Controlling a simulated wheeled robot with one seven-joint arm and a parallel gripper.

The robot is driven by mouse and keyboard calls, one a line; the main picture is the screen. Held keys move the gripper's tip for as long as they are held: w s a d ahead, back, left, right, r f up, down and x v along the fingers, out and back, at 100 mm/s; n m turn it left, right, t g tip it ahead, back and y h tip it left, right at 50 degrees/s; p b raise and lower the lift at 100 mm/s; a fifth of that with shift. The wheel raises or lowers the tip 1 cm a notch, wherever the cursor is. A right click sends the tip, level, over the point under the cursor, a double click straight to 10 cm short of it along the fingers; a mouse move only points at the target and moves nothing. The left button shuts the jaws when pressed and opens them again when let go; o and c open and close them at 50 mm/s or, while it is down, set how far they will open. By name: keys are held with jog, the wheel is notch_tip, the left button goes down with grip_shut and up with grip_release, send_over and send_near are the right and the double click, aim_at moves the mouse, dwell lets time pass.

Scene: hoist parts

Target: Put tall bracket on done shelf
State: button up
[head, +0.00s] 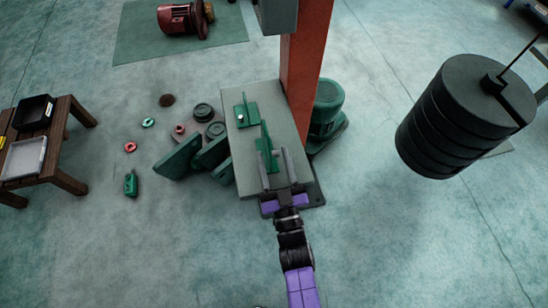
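Two green L-shaped brackets stand on a grey rectangular top beside the orange column. The nearer bracket (265,142) has the longer-looking upright, so it looks like the tall one. The other bracket (247,107) stands farther back and has a small pale round spot near it. My gripper (275,154) reaches over the near end of the grey top (284,127). Its two grey fingers are spread apart, with the near bracket's base at or just beyond their tips. I cannot tell whether they touch it. No surface is clearly marked as the done shelf.
The orange column (306,60) rises at the top's right edge, with a green motor (327,105) behind it. Green parts (178,157) lean left of the top. A stack of dark weights (458,122) hangs at right. A wooden table (62,130) stands at left.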

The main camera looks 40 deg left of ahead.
jog(key=shift+r, duration=0.15)
jog(key=shift+s+d+f, duration=0.15)
jog(key=shift+d+f, duration=0.05)
jog(key=shift+d, duration=0.05)
jog(key=b+v, duration=0.1)
jog(key=v, duration=1)
jog(key=shift+d, duration=0.2)
jog(key=shift+s+r, duration=0.1)
jog(key=s+d+r+m+t+h, duration=0.1)
jog(key=s+d+m+h, duration=0.2)
jog(key=d, duration=0.7)
jog(key=s+d+r+m+t+h, duration=0.1)
jog(key=s+d+m+t+h, duration=0.15)
jog(key=d+h, duration=0.45)
jog(key=s+d+r+m+g+h, duration=0.1)
jog(key=s+d+r+m+h, duration=0.1)
jog(key=s+d+r, duration=0.3)
jog(key=s+d+r+m+g+h, duration=0.1)
jog(key=s+d+r+m+h, duration=0.1)
jog(key=s+d+r, duration=0.4)
jog(key=d+h, duration=0.1)
jog(key=d, duration=0.3)
jog(key=shift+s+h, duration=0.4)
